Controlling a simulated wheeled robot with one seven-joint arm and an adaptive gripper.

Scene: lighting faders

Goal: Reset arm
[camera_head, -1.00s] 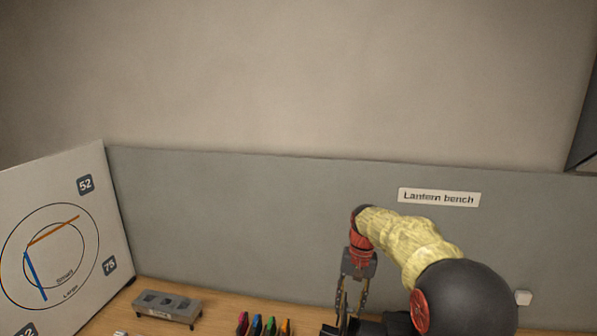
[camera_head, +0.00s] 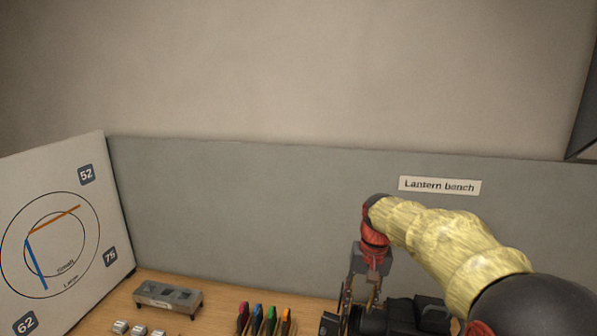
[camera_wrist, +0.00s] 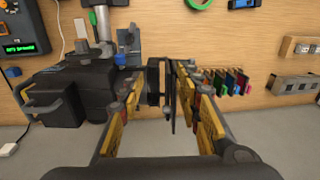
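My gripper (camera_head: 358,300) hangs down from my arm at the lower right of the head view, close beside a black lantern body (camera_head: 405,318). In the wrist view, the fingers (camera_wrist: 163,90) run forward with a narrow gap between their dark tips, and I see nothing held there. The black lantern (camera_wrist: 75,92) with a blue knob is just left of the fingers in the wrist view. I cannot tell whether a finger touches it.
Several coloured tags (camera_head: 265,318) stand on the wooden bench left of my gripper. A grey panel (camera_head: 240,205) labelled "Lantern bench" (camera_head: 439,186) rises behind.

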